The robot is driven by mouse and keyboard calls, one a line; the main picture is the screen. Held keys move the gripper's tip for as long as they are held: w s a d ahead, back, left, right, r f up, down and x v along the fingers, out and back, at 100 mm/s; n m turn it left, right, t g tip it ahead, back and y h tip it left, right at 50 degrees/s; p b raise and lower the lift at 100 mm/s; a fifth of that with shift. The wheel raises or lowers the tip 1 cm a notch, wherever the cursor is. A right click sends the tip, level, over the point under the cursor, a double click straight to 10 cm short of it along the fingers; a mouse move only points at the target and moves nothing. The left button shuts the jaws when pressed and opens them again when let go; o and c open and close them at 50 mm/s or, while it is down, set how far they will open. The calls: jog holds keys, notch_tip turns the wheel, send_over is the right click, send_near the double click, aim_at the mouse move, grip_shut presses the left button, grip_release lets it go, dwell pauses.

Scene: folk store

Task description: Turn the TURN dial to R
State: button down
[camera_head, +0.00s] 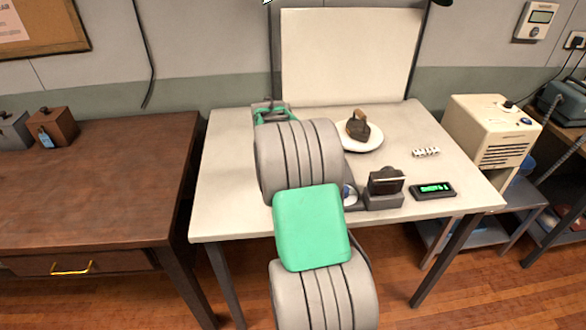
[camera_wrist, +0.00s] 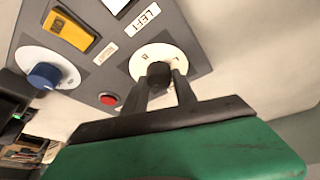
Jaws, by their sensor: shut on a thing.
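In the wrist view, a grey control panel (camera_wrist: 112,75) carries a white dial (camera_wrist: 178,58) with a black knob (camera_wrist: 158,70). Letters are printed on the dial face, but I cannot read them surely or tell which one the knob points at. My gripper (camera_wrist: 163,80) is shut on the black knob, one dark finger on each side. A label reading LEFT (camera_wrist: 142,19) sits above the dial. In the head view my arm hides the gripper, the gripped knob and most of the panel.
The panel also has a blue knob (camera_wrist: 45,75), a yellow switch (camera_wrist: 68,29) and a red button (camera_wrist: 108,99). On the white table (camera_head: 235,190) are a plate with a brown object (camera_head: 358,126), a dark grey device (camera_head: 385,188) and a green display (camera_head: 433,190).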

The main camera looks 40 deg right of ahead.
jog(key=shift+w+m+g, duration=0.1)
jog(key=shift+m+g, duration=0.2)
jog(key=shift+m, duration=0.4)
jog(key=c, duration=1)
grip_release()
jog(key=b+v, duration=0.1)
jog(key=v, duration=0.6)
jog(key=shift+a+r, duration=0.2)
jog(key=shift+r, duration=0.15)
jog(key=shift+a, duration=0.1)
